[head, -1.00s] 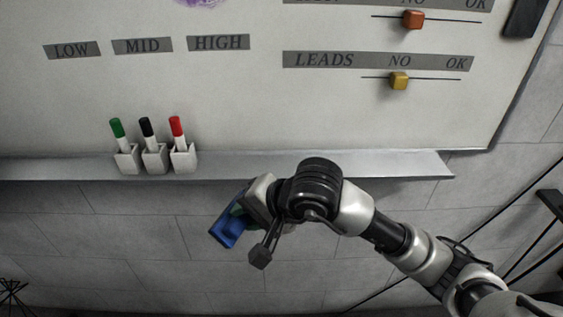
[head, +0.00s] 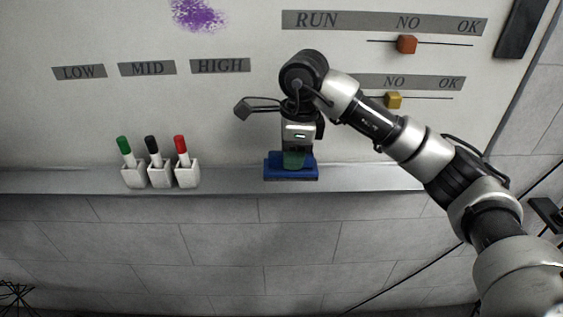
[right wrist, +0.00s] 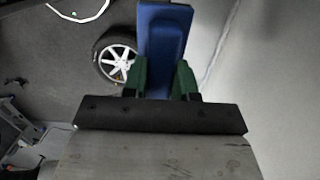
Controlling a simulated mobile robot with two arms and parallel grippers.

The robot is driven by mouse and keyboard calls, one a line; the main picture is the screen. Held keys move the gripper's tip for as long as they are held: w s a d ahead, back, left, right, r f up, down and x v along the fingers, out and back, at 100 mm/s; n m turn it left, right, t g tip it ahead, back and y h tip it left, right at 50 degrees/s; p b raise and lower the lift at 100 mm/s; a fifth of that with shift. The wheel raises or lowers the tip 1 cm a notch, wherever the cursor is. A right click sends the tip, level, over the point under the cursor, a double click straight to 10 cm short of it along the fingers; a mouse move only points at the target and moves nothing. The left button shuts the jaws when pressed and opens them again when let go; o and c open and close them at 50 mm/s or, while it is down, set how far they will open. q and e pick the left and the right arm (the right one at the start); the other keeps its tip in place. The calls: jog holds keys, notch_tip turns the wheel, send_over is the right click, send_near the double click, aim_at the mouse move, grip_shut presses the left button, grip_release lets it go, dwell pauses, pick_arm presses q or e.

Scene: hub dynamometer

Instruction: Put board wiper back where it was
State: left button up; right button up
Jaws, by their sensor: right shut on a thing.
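The blue board wiper (head: 290,173) is at the ledge (head: 235,181) under the whiteboard, right of the marker holders. It looks level and lies along the ledge; whether its underside touches the ledge is hard to tell. My right gripper (head: 294,160) points down from above and is shut on the wiper, its green fingertips against it. In the right wrist view the wiper (right wrist: 165,38) sits between the two green fingers of the gripper (right wrist: 161,82). My left gripper is out of view.
Green, black and red markers stand in white holders (head: 160,177) on the ledge to the left. The whiteboard (head: 110,110) has a purple scribble (head: 197,14), an orange slider (head: 407,44) and a yellow slider (head: 394,100). A wheel (right wrist: 115,60) shows in the right wrist view.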

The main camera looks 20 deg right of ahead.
jog(key=w+f, duration=0.1)
jog(key=w, duration=0.1)
jog(key=w+f+p, duration=0.1)
jog(key=w, duration=0.1)
jog(key=w+f, duration=0.1)
jog(key=w, duration=0.1)
jog(key=shift+w+a+f+p, duration=0.1)
jog(key=shift+w+f+p, duration=0.05)
jog(key=shift+f+p, duration=0.2)
notch_tip(320, 180, down, 4)
jog(key=shift+f+p, duration=0.1)
jog(key=shift+p, duration=0.85)
jog(key=o, duration=0.8)
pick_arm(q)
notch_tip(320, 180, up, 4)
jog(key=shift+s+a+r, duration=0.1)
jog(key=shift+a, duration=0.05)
pick_arm(e)
jog(key=shift+o, duration=0.2)
pick_arm(q)
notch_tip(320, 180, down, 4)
jog(key=b, duration=0.4)
pick_arm(e)
notch_tip(320, 180, up, 12)
jog(key=d, duration=0.1)
